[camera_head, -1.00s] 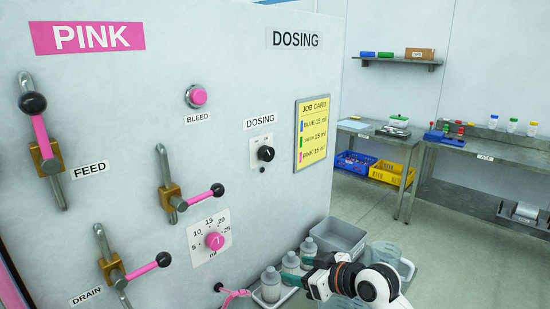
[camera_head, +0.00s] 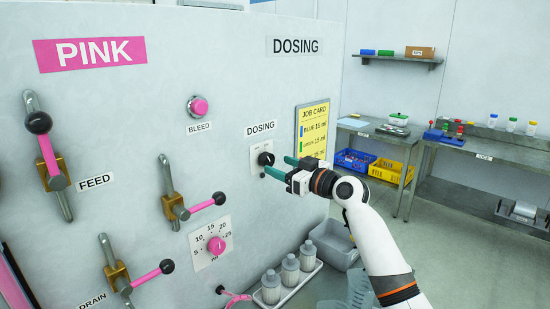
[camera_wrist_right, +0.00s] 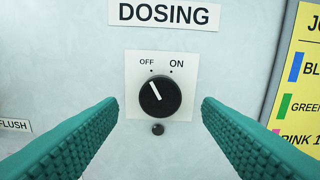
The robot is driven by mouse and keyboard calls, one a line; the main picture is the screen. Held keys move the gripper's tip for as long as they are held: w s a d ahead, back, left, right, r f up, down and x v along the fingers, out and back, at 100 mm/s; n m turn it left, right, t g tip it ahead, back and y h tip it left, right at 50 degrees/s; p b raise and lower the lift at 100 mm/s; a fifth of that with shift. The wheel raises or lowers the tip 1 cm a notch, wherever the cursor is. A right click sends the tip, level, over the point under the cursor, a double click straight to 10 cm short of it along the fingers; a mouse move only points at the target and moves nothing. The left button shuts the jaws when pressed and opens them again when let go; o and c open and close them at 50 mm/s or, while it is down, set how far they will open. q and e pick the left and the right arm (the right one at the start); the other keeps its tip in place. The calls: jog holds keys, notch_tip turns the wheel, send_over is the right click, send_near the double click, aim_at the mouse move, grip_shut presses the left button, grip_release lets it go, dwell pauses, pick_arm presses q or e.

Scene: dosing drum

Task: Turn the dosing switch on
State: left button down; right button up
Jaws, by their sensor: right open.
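The dosing switch (camera_head: 266,158) is a round black knob on a white plate under the DOSING label on the wall panel. In the right wrist view the knob (camera_wrist_right: 160,97) shows a white pointer line tilted up and left, towards OFF; ON is at upper right. My right gripper (camera_head: 279,166) is open, with teal fingers pointing at the panel. In the wrist view its fingers (camera_wrist_right: 160,122) stand to the left and right of the knob, apart from it. Nothing is between them but the knob ahead. My left gripper is not in view.
The pink dial (camera_head: 216,245) and pink-handled levers (camera_head: 207,204) are to the left. Bottles stand in a tray (camera_head: 304,283) below.

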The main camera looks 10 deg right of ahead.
aim_at(266, 160)
jog(key=shift+x, duration=1.5)
